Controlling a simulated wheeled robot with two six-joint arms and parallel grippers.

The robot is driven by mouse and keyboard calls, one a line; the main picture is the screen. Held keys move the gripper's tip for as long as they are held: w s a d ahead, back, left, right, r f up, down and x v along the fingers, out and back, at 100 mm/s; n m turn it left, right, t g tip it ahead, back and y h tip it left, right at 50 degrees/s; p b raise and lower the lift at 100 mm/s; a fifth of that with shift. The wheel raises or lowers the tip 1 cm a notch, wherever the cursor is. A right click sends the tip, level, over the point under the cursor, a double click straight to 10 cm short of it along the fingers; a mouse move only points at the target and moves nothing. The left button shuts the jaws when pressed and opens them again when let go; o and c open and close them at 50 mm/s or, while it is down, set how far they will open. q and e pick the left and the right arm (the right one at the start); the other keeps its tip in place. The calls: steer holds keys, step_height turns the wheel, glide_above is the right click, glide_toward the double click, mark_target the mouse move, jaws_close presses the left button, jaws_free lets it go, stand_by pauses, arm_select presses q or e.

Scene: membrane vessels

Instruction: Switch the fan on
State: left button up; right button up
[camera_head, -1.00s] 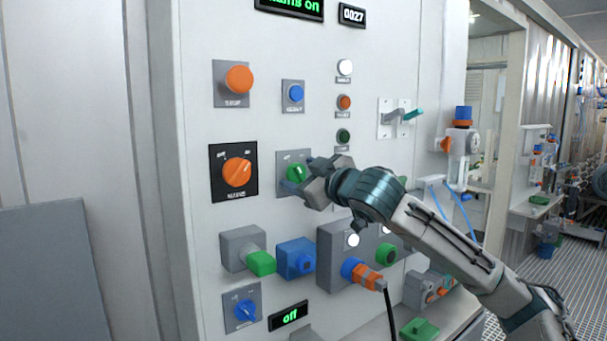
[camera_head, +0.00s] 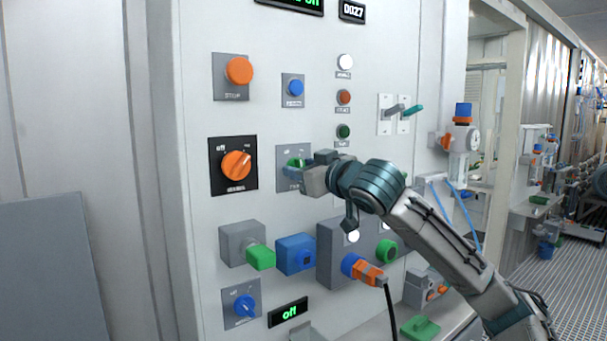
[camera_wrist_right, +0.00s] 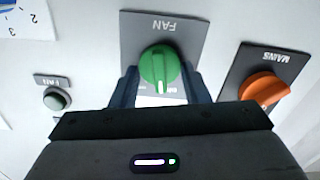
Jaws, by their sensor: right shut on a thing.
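The fan switch is a green rotary knob (camera_head: 297,162) on a grey plate in the middle of the white panel. In the right wrist view the green knob (camera_wrist_right: 160,65) shows upside down under the word FAN, its white mark pointing down in the picture. My right gripper (camera_head: 303,174) is at the knob, and its blue fingers (camera_wrist_right: 160,84) are shut on it, one on each side. The gripper hides part of the plate and its lettering in the head view. My left gripper is not in view.
The orange mains knob (camera_head: 236,165) is close on the left. A blue button (camera_head: 296,88) is above. A green-ended grey box (camera_head: 240,244) and a blue socket (camera_head: 295,254) stick out below. A small display (camera_head: 288,312) reads off. Two levers (camera_head: 400,111) are at upper right.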

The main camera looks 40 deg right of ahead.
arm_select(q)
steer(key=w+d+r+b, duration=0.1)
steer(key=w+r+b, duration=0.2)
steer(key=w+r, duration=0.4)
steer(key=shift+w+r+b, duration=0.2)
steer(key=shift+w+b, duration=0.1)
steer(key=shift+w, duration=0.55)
arm_select(e)
steer(key=shift+d+m, duration=0.2)
steer(key=shift+m, duration=4)
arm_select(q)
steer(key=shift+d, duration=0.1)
arm_select(e)
steer(key=o, duration=0.9)
steer(key=shift+o, duration=0.2)
steer(key=shift+s, duration=0.1)
arm_select(q)
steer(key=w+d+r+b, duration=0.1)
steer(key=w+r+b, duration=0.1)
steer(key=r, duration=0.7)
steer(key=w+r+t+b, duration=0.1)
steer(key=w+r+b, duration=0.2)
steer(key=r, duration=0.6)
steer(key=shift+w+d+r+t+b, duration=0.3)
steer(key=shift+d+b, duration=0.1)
steer(key=shift+b, duration=0.15)
arm_select(e)
steer(key=s+a, duration=0.1)
steer(key=s, duration=0.9)
steer(key=shift+s, duration=0.3)
